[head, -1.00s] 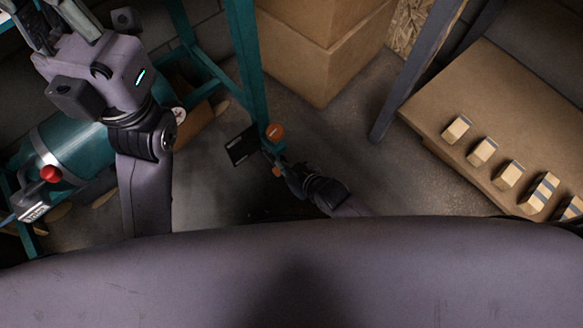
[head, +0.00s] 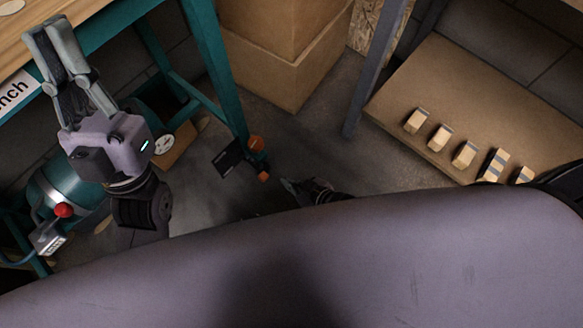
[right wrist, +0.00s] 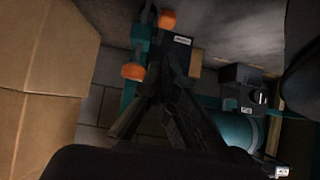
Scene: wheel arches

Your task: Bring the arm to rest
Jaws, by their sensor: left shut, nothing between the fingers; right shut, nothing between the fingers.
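My left gripper (head: 46,32) points up toward the bench edge at the upper left of the head view. Its two grey fingers lie close together, shut and empty. My right gripper (head: 290,186) is low in the middle of the head view, partly hidden behind my own large grey body part. In the right wrist view its dark fingers (right wrist: 165,82) converge with nothing between them. They appear in front of a black piece with orange ends (right wrist: 132,71); whether they touch it I cannot tell.
A teal-framed bench (head: 205,60) stands at left, with a teal tank (head: 60,190) with a red knob below it. Cardboard boxes (head: 270,70) stand at the back. A brown shelf (head: 480,100) at right carries several wooden blocks (head: 440,137). Concrete floor between is mostly clear.

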